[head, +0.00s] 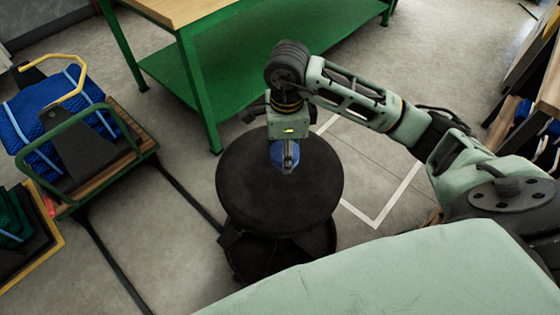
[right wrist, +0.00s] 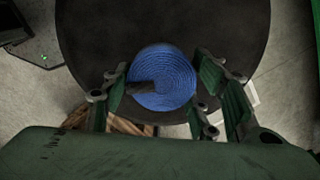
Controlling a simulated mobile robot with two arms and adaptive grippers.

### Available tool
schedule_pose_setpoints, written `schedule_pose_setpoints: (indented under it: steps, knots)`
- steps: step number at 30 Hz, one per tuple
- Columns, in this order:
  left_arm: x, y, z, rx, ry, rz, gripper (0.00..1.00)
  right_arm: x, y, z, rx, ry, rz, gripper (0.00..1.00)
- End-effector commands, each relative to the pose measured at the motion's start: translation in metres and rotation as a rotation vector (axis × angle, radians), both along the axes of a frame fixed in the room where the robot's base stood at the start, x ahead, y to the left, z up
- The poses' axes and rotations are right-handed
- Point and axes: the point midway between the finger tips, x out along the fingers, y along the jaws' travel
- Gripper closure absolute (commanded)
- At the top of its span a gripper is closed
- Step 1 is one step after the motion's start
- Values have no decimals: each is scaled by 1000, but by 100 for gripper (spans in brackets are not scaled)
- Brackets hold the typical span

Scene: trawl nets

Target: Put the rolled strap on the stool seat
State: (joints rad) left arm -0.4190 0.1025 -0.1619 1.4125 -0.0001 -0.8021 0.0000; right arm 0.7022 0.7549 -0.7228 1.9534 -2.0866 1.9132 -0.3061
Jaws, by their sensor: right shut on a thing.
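The rolled strap is a blue coil (head: 277,156) in the head view, and its spiral face (right wrist: 168,72) fills the middle of the right wrist view. My right gripper (head: 289,162) points down over the stool and is shut on the strap, with its fingers on either side of the coil. The stool has a round black seat (head: 250,192), also behind the strap in the right wrist view (right wrist: 90,50). The strap is over the seat, toward its far side in the head view. I cannot tell whether it touches the seat. My left gripper is not in view.
A green workbench with a wooden top (head: 185,10) stands behind the stool. A cart (head: 130,150) with blue netting (head: 50,100) is at the left. White floor lines (head: 376,222) lie right of the stool. The seat around the strap looks bare.

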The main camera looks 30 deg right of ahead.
Motion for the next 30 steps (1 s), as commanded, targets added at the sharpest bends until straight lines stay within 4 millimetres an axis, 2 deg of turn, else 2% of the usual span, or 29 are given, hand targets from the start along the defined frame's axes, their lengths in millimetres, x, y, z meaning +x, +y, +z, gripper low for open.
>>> schedule_pose_setpoints:
  steps: [3, 8, 15, 20, 29, 30]
  knots:
    - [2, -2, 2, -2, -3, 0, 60, 6, 10, -6, 0, -1, 0, 78]
    - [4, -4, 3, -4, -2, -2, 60, 7, 12, -15, -1, 0, 0, 78]
    - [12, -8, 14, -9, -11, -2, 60, 6, 11, -47, -2, 1, 0, 78]
    - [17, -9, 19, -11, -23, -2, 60, 7, 11, -48, -1, -2, 1, 78]
    - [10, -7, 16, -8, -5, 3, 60, 7, 11, -50, -1, -2, 1, 78]
    - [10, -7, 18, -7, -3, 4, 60, 7, 11, -50, -2, -1, 1, 44]
